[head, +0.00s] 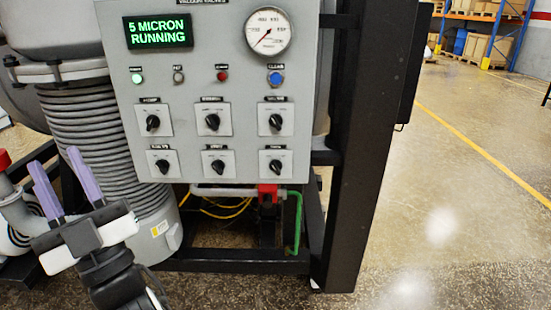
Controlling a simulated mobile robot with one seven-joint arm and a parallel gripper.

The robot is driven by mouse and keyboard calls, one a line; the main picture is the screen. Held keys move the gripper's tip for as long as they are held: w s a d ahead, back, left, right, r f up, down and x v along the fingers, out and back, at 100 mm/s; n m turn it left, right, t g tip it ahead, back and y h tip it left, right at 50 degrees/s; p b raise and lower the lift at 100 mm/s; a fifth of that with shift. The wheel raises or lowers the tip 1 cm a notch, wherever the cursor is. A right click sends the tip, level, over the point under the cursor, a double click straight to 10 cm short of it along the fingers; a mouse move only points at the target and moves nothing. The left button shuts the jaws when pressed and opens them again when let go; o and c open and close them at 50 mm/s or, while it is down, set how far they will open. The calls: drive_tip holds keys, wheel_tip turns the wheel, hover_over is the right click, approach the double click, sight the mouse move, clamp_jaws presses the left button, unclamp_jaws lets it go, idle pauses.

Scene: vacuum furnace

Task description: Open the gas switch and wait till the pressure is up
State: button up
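The grey control panel (215,80) of the furnace carries several black rotary switches in two rows, such as the top-left switch (152,123) and the bottom-right switch (276,166). Their small labels are too blurred to tell which is the gas switch. The display (158,32) reads "5 MICRON RUNNING" in green. The round pressure gauge (267,30) has a red needle pointing to the lower left. My gripper (55,158) is at the lower left, with two purple fingers spread apart, pointing up. It is open and empty, left of the panel and apart from the switches.
A ribbed grey cylinder (95,125) stands behind my gripper. A thick black frame post (362,140) stands right of the panel. A red fitting (267,192) and green pipe (297,225) are under the panel. The floor on the right (455,190) is clear.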

drive_tip(key=w+d+f+m+t+h+p, duration=0.2)
drive_tip(key=w+d+f+m+t+h, duration=0.15)
drive_tip(key=w+h, duration=0.45)
drive_tip(key=m+g+h+b, duration=0.25)
drive_tip(key=g+h, duration=0.25)
drive_tip(key=h, duration=0.9)
approach(276, 170)
drive_tip(key=shift+m, duration=0.3)
drive_tip(key=w+p, duration=0.3)
drive_tip(key=w, duration=0.5)
drive_tip(key=shift+w+r, duration=0.1)
drive_tip(key=shift+w, duration=0.15)
clamp_jaws()
